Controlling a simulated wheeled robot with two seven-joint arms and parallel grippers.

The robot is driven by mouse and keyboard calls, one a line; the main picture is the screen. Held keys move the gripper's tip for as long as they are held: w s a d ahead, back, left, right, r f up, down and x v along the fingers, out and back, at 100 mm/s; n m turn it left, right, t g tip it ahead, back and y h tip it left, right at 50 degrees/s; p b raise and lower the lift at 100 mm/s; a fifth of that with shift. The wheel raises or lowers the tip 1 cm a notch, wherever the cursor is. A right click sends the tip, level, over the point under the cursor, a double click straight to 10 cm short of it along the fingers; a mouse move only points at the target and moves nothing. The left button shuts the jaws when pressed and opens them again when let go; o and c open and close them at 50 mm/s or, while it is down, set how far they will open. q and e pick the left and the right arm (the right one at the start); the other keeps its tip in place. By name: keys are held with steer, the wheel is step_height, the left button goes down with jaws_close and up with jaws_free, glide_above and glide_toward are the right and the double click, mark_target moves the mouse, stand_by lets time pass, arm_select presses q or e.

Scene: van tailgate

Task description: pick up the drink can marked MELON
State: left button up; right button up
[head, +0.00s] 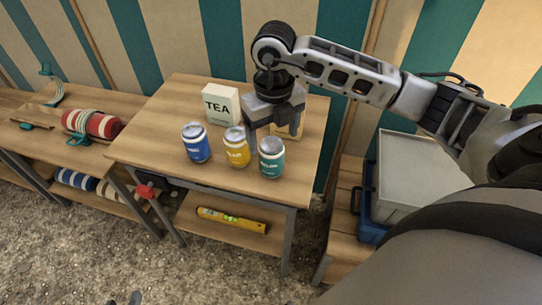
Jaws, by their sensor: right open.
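Three cans stand upright in a row near the front of the wooden table (150,135). The teal can (271,160) at the right end has small lettering that seems to read MELON. The yellow can (237,150) is in the middle, and the blue can (196,145) is on the left; their lettering is too small to read surely. My right gripper (274,136) is open, pointing down just behind and above the teal can. One finger shows between the yellow and teal cans; contact cannot be told. My left gripper cannot be made out.
A white TEA box (221,104) stands behind the cans. A pale yellow box (290,128) is partly hidden behind my right gripper. A yellow level (231,219) lies on the lower shelf. A grey-lidded blue box (405,175) stands at right, a red roll (92,124) at left.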

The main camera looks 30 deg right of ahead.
mark_target(271, 159)
steer(key=f, duration=0.8)
steer(key=shift+w+a+f, duration=0.1)
steer(key=shift+w+f, duration=0.1)
steer(key=shift+f, duration=0.15)
steer(key=c, duration=1)
